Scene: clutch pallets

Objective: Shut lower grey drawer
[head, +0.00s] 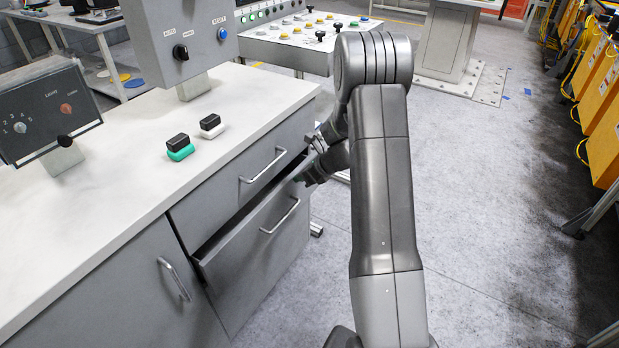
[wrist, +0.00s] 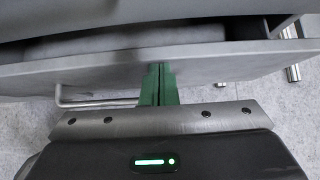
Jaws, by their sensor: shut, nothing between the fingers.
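The lower grey drawer (head: 257,245) is pulled partly out of the cabinet, with a dark gap above its front. Its bar handle (head: 281,216) is on the front face. My gripper (head: 306,180) is by the top right part of the drawer front. In the wrist view the shut green fingers (wrist: 158,82) point at the drawer front (wrist: 100,66), their tips near its top edge. I cannot tell whether they touch it. The handle (wrist: 85,104) shows to the left of the fingers.
The upper drawer (head: 245,170) is shut above it. A cabinet door (head: 155,290) with a handle is at the left. Green and white blocks with black tops (head: 180,148) stand on the counter (head: 100,195). Open floor (head: 490,230) lies to the right.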

